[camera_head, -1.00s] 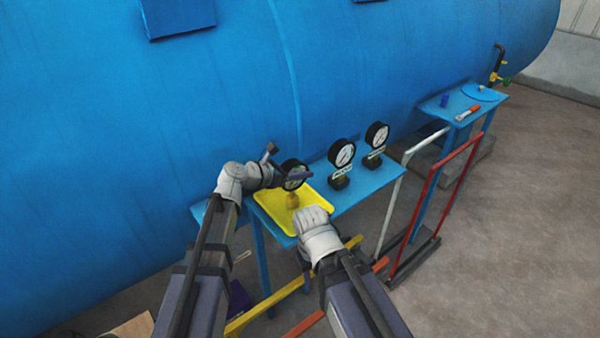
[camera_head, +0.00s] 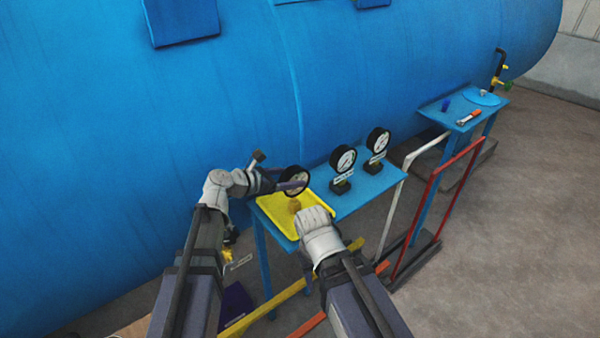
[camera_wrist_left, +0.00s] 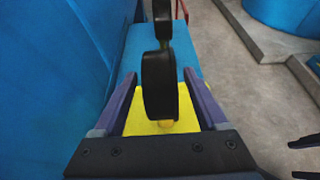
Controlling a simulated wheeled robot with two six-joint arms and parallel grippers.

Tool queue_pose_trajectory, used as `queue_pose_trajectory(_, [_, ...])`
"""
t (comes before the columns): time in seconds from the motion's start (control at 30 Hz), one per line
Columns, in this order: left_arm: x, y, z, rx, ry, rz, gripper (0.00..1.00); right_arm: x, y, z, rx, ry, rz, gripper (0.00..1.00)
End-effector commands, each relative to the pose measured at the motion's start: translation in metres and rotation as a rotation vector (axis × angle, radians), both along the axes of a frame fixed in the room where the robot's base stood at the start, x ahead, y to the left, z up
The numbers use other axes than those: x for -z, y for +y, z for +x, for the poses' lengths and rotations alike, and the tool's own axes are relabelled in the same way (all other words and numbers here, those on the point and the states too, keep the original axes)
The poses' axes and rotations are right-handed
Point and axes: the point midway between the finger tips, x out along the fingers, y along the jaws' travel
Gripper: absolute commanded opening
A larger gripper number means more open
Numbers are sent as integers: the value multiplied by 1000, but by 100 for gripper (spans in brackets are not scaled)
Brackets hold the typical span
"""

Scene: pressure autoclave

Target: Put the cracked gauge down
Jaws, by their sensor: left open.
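The gauge (camera_head: 293,181), with a black rim, white face and brass fitting, stands upright on the yellow tray (camera_head: 267,207). I cannot make out a crack at this size. My left gripper (camera_head: 297,185) is open, one purple finger passing across the gauge face. In the left wrist view the black gauge (camera_wrist_left: 159,84) is between the two spread fingers, with gaps beside it, over the yellow tray (camera_wrist_left: 137,122). My right arm's pale wrist is in front of the tray's near right corner; its fingers cannot be made out.
Two more gauges, a middle one (camera_head: 343,160) and a right one (camera_head: 378,141), stand on stands on the blue shelf (camera_head: 372,186). The blue tank (camera_head: 220,100) rises close behind. A blue side table (camera_head: 447,117) stands at the right. Red and white rails (camera_head: 433,178) stand right of the shelf.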

Motion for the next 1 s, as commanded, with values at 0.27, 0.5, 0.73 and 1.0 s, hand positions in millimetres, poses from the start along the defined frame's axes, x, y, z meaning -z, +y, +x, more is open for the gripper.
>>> queue_pose_trajectory(0.27, [-23,39,-30,-2,0,-1,75,-23,0,0,0,0,0,50])
queue_pose_trajectory(0.5, [-28,54,-39,-1,-1,-1,75,-28,0,0,0,0,0,50])
queue_pose_trajectory(0.73, [-28,55,-40,0,-1,-1,75,-28,0,0,0,0,0,50])
queue_pose_trajectory(1.0, [-28,55,-40,0,-1,-1,75,-28,0,0,0,0,0,50])
